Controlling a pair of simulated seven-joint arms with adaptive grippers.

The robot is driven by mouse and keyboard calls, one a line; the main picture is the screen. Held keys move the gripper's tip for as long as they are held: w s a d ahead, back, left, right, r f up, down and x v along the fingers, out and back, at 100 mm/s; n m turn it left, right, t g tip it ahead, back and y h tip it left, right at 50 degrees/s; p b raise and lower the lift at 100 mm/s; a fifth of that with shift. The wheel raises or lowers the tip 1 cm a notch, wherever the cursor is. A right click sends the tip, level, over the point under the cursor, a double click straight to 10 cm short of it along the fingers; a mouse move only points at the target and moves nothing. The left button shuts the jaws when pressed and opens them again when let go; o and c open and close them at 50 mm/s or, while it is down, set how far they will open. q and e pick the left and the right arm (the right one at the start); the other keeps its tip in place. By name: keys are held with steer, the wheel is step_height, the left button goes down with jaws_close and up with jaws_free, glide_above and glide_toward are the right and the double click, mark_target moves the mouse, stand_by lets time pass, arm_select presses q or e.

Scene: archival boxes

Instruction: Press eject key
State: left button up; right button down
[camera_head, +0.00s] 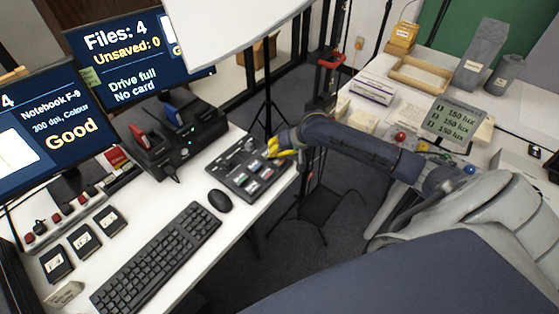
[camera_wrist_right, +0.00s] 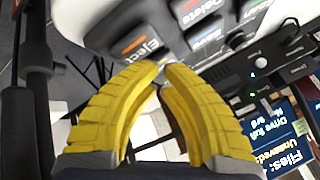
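The key panel (camera_head: 238,186) lies at the right end of the white desk in the head view, with several small labelled keys on it. In the right wrist view the Eject key (camera_wrist_right: 133,46), dark with an orange mark, is at the panel's near edge. The Delete key (camera_wrist_right: 193,8) is beside it. My right gripper (camera_head: 271,151) has yellow fingers and is over the panel's far right edge. In the wrist view its fingertips (camera_wrist_right: 161,68) come together just below the Eject label, with nothing between them. I cannot tell whether they touch the key. My left gripper is not in view.
A black dock (camera_head: 175,145) with red and blue cards stands behind the panel. A mouse (camera_head: 220,201) and keyboard (camera_head: 158,256) lie in front of it. Two monitors stand at the left; one screen (camera_head: 124,48) reads "Drive full, No card". A floor gap separates the desk from the right-hand table.

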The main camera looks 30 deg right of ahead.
mark_target(276, 158)
steer(key=shift+f, duration=0.95)
stand_by(1.8)
steer(key=shift+r, duration=0.95)
steer(key=shift+r, duration=0.15)
steer(key=shift+r, duration=2.35)
